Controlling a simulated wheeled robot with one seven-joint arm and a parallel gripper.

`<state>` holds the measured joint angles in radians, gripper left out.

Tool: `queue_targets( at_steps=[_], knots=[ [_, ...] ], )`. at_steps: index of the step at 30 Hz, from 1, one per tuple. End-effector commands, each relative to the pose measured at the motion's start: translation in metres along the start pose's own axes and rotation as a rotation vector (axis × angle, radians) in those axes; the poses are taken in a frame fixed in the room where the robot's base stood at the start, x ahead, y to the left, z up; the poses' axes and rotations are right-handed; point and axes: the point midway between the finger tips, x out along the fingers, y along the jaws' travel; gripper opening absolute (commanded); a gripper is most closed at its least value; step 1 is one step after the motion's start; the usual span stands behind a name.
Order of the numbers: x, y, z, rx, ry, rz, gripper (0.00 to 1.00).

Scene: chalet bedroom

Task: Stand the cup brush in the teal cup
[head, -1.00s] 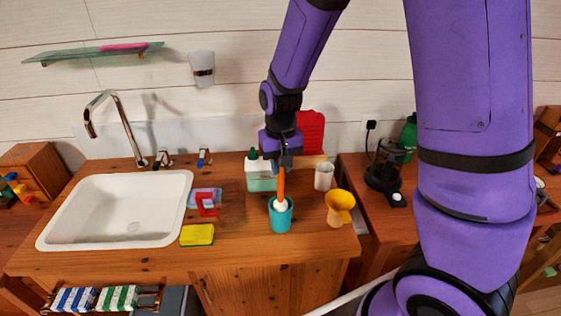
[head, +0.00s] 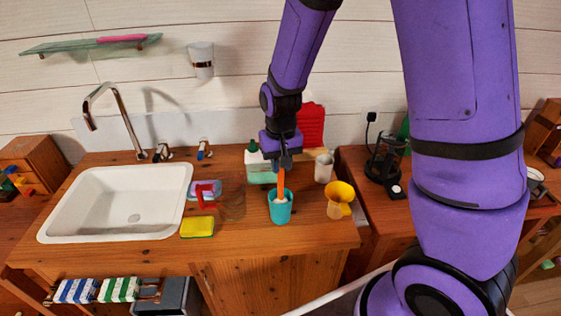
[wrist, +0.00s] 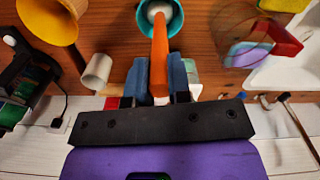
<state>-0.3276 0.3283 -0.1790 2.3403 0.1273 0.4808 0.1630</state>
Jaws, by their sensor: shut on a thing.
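The cup brush has an orange handle (head: 281,182) and a white head. It stands nearly upright with its head down inside the teal cup (head: 280,213), which is on the wooden counter. My gripper (head: 283,163) is above the cup and shut on the upper part of the orange handle. In the wrist view the blue fingers of my gripper (wrist: 160,85) flank the orange handle (wrist: 159,50), and the white head (wrist: 158,12) shows within the rim of the teal cup (wrist: 178,20). Whether the head touches the cup's bottom is hidden.
A soap bottle (head: 260,166) is behind the cup.

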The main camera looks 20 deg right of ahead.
Motion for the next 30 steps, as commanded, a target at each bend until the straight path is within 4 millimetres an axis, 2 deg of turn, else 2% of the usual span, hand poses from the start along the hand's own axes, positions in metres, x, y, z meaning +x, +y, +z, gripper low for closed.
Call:
queue_targets(
  at_steps=[6,7,10,11,22,26,30],
  knots=[
    [0.000,0.000,0.000,0.000,0.000,0.000,0.00],
    [0.000,0.000,0.000,0.000,0.000,0.000,0.23],
    [0.000,0.000,0.000,0.000,0.000,0.000,0.46],
    [0.000,0.000,0.000,0.000,0.000,0.000,0.48],
    [-0.006,0.000,-0.001,-0.001,0.002,-0.001,0.48],
    [-0.022,-0.001,-0.001,-0.001,0.005,-0.003,0.48],
    [-0.048,-0.001,-0.001,-0.001,0.006,-0.003,0.48]
  ],
)
